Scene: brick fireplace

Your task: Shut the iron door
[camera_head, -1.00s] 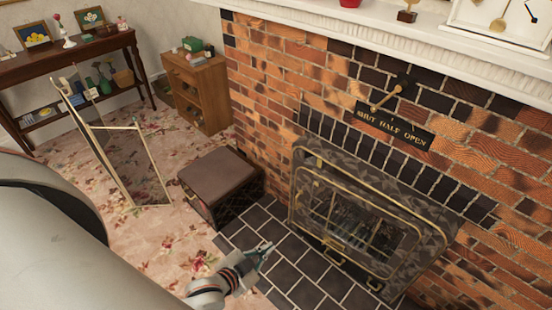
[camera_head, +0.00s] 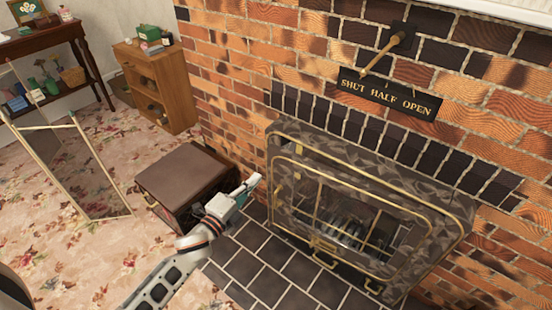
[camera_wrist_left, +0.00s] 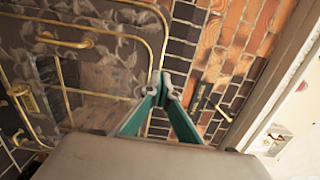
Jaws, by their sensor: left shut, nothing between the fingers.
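The iron door (camera_head: 345,215) is a dark, leaf-patterned panel with brass rails and a glass window, set in the brick fireplace. I cannot tell for certain how far it stands open. In the left wrist view the door (camera_wrist_left: 100,45) fills the upper left, with its brass rails and handles. My left gripper (camera_head: 254,181) is shut and empty, just left of the door's left edge in the head view. In the wrist view its teal fingertips (camera_wrist_left: 164,90) meet over the curved brass rail; contact is not clear. My right gripper is not in view.
A brown-topped box (camera_head: 186,172) stands beside the hearth, behind my left arm. Dark hearth tiles (camera_head: 262,268) lie clear before the door. A brass lever (camera_head: 382,54) above points down-left at a "SHUT HALF OPEN" plate (camera_head: 385,95). A brass-framed screen (camera_head: 75,165) stands left.

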